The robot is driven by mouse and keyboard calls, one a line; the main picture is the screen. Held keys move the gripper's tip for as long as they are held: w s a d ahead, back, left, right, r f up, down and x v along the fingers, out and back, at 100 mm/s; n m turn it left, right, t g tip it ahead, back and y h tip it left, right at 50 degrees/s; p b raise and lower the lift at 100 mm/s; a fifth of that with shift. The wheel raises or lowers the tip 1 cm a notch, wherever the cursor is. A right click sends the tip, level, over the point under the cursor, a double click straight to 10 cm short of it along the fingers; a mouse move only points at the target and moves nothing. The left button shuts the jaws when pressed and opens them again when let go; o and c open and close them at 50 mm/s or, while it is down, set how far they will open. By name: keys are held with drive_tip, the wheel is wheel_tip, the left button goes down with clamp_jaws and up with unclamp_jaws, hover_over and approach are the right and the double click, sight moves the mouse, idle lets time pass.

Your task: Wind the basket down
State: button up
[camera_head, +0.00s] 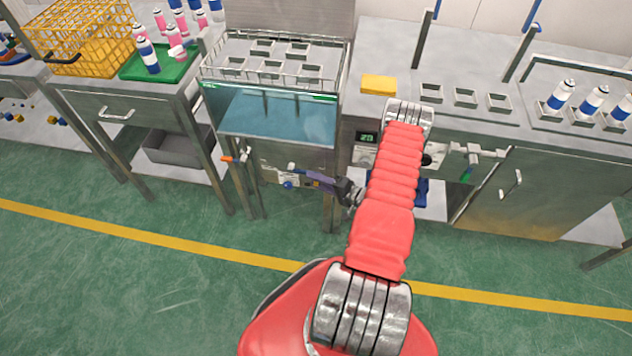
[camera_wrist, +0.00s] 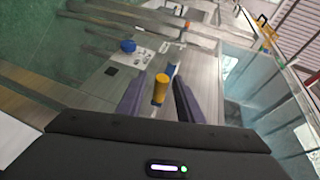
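The basket (camera_head: 268,72), a wire-railed tray with several empty square holders, sits at the top of the glass-fronted tank above blue water (camera_head: 280,118). In the wrist view, a yellow cylindrical handle (camera_wrist: 161,86) stands out from the tank's front panel, between the two purple fingers of my gripper (camera_wrist: 159,92). The fingers are apart, with a gap visible on each side of the handle. In the head view my gripper (camera_head: 318,180) reaches left, low before the tank front. The yellow handle cannot be made out there.
A blue knob (camera_head: 287,185) is left of my gripper; it also shows in the wrist view (camera_wrist: 128,46). An orange-handled valve (camera_head: 228,159) is farther left. A yellow wire crate (camera_head: 85,38) and green tray (camera_head: 160,66) stand left. Cans (camera_head: 592,100) stand right. The floor in front is clear.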

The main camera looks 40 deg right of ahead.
drive_tip(key=shift+c, duration=0.4)
clamp_jaws()
drive_tip(key=shift+a, duration=0.2)
